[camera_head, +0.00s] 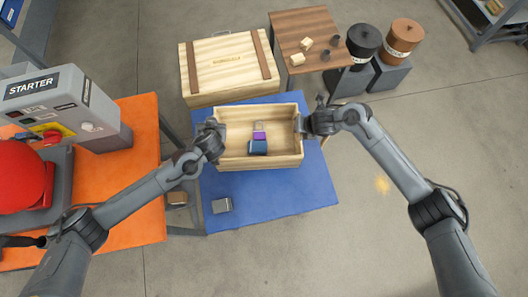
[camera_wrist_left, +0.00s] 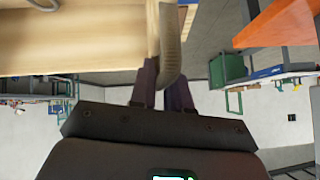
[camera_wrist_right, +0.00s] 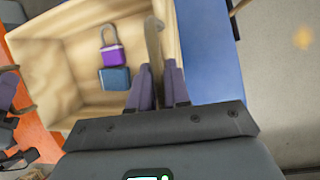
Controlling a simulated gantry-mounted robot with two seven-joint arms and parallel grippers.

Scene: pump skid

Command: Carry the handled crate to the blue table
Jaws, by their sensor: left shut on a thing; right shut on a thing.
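The open wooden crate (camera_head: 290,163) is over the blue table (camera_head: 290,195); I cannot tell if it rests on the top or hangs just above it. It looks level. My left gripper (camera_head: 218,132) is shut on the crate's left handle (camera_wrist_left: 171,40). My right gripper (camera_head: 304,125) is shut on its right handle (camera_wrist_right: 153,45). In the head view the grippers hide most of both handles.
The orange table (camera_head: 145,190) with the starter box (camera_head: 60,100) is close on the left. A large closed wooden chest (camera_head: 228,70) and a brown table (camera_head: 305,22) stand behind. Floor at right is clear.

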